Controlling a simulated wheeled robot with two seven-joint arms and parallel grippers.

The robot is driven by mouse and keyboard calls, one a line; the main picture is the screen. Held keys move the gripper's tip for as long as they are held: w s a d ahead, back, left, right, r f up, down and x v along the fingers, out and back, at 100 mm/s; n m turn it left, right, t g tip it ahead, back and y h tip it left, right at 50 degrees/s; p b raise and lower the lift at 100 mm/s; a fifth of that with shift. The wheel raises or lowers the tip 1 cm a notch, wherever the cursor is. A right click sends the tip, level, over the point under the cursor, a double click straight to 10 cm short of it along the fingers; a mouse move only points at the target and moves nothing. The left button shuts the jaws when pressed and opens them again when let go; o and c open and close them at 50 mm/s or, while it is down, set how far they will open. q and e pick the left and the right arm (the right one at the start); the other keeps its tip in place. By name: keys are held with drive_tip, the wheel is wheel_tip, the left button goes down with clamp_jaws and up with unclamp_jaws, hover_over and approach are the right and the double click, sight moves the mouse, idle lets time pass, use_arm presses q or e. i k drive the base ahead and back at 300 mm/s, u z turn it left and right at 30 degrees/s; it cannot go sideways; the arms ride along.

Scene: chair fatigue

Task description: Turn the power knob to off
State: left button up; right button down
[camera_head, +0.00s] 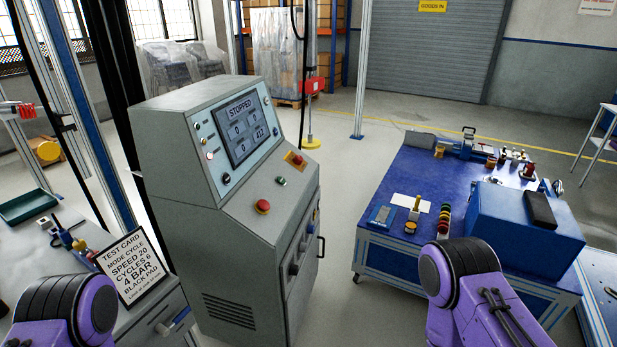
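A grey control cabinet (170,200) stands left of centre. Its sloped panel has a screen (247,130) headed "STOPPED", with small lamps and a dark knob (226,178) beside it. A red mushroom button (263,206), a small green button (281,181) and a red button on a yellow plate (296,158) sit on the ledge. Dark rotary knobs (293,269) show on the right-hand side face, seen edge-on. Labels are too small to read, so I cannot tell which knob is the power knob or its setting. Only purple links of my arms show; neither gripper is in view.
A test card (132,266) stands on the left bench. A blue workbench (395,185) with tools and a blue case (520,228) is on the right. A handle (321,247) sticks out from the cabinet's side. Clear floor (335,190) lies between cabinet and bench.

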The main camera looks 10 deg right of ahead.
sight(298, 159)
drive_tip(key=u, duration=0.45)
drive_tip(key=k, duration=0.2)
drive_tip(key=z, duration=1.6)
drive_tip(key=i, duration=1.4)
drive_tip(key=u, duration=0.7)
